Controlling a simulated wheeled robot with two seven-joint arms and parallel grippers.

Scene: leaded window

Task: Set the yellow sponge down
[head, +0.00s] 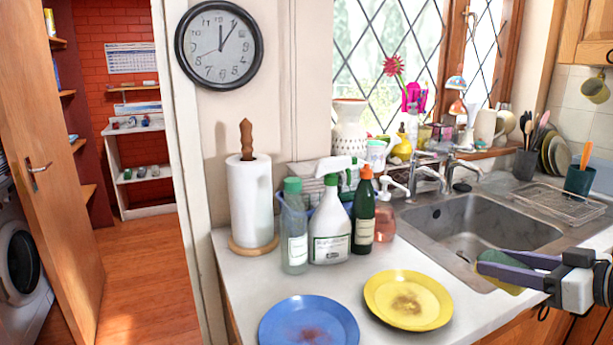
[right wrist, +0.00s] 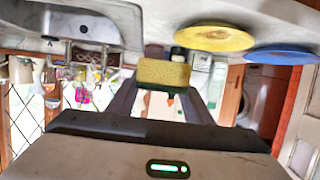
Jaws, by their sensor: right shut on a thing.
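The yellow sponge (right wrist: 163,74) is pinched between the two fingers of my right gripper (right wrist: 158,92) in the right wrist view, which is upside down. In the head view the right gripper (head: 500,269) comes in from the right edge. It is shut on the sponge (head: 498,257), whose edges show greenish yellow around the fingers. The gripper appears in front of the near right part of the sink (head: 475,228). How high the sponge is held is hard to tell. My left gripper is not in view.
A stained yellow plate (head: 408,299) and a stained blue plate (head: 309,322) lie on the counter (head: 237,300). Bottles (head: 330,230) and a paper towel roll (head: 251,200) stand behind them. A wire rack (head: 556,203) is right of the sink. Bare counter lies between the yellow plate and sink.

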